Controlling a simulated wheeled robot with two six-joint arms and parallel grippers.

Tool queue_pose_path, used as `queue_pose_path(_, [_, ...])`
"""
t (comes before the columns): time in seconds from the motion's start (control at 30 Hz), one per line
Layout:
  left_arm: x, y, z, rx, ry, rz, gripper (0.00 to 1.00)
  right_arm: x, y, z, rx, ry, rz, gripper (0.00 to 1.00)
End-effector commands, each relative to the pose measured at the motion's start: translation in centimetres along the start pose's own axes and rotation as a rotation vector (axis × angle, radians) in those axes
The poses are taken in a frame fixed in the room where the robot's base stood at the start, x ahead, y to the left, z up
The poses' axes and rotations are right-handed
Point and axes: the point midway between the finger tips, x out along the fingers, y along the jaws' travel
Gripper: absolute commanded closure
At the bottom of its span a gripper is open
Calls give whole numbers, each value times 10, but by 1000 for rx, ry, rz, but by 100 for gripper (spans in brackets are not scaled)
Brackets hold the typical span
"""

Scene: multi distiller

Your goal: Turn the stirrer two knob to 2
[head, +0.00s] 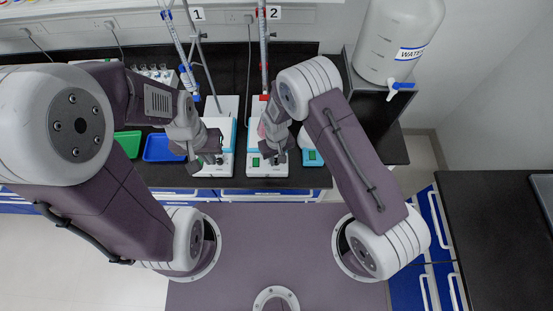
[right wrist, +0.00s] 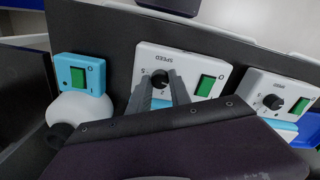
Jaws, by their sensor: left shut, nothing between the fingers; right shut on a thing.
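Stirrer two (head: 255,171) is the white unit with a green switch below the label 2 (head: 273,13) in the head view. In the right wrist view its front panel (right wrist: 190,62) appears upside down, with a black speed knob (right wrist: 160,79) and a green switch. My right gripper (right wrist: 160,88) is shut on this knob, one finger on each side. In the head view my right gripper (head: 273,158) hides the knob. The knob's exact setting is hard to read. My left gripper (head: 208,160) is shut and empty over the front of stirrer one (head: 222,165).
A light-blue device (right wrist: 80,73) with a green switch stands beside stirrer two. Blue (head: 160,150) and green trays lie left on the black bench. A water container (head: 393,45) stands at the right. Stirrer one's knob (right wrist: 273,102) shows in the right wrist view.

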Motion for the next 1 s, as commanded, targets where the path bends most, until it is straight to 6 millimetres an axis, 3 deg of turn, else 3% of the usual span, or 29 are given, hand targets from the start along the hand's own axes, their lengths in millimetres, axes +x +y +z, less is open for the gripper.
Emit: queue_pose_path(1.0, [34, -1, 4, 0, 0, 0, 100, -1, 0, -3, 893, 7, -4, 100])
